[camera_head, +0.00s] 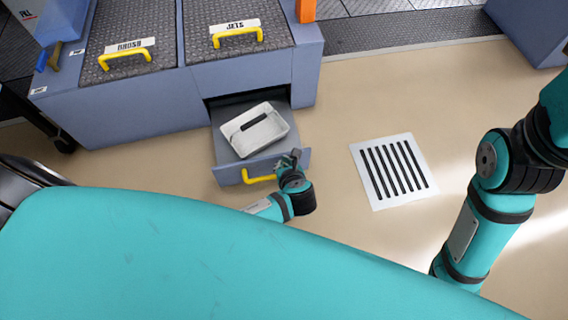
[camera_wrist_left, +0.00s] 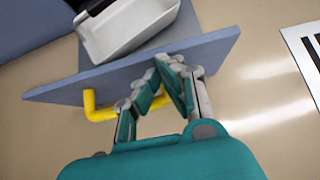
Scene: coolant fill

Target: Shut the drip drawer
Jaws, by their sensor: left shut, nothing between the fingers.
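The drip drawer (camera_head: 222,142) is pulled out from the blue-grey cabinet, low down near the floor. Its front panel (camera_wrist_left: 208,52) carries a yellow handle (camera_head: 259,177), which also shows in the left wrist view (camera_wrist_left: 97,110). A white tray with a dark bar (camera_head: 262,134) sits inside the drawer. My left gripper (camera_head: 294,158) is shut and empty, at the right part of the drawer front, right of the handle. In the left wrist view its fingertips (camera_wrist_left: 165,66) overlap the panel; I cannot tell whether they touch it. My right gripper is out of view.
The cabinet top (camera_head: 190,50) has dark tread-plate lids with yellow handles (camera_head: 237,36) and labels. A white floor panel with black slots (camera_head: 393,170) lies to the right. The beige floor around the drawer is otherwise clear. An orange post (camera_head: 306,10) stands at the cabinet's right corner.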

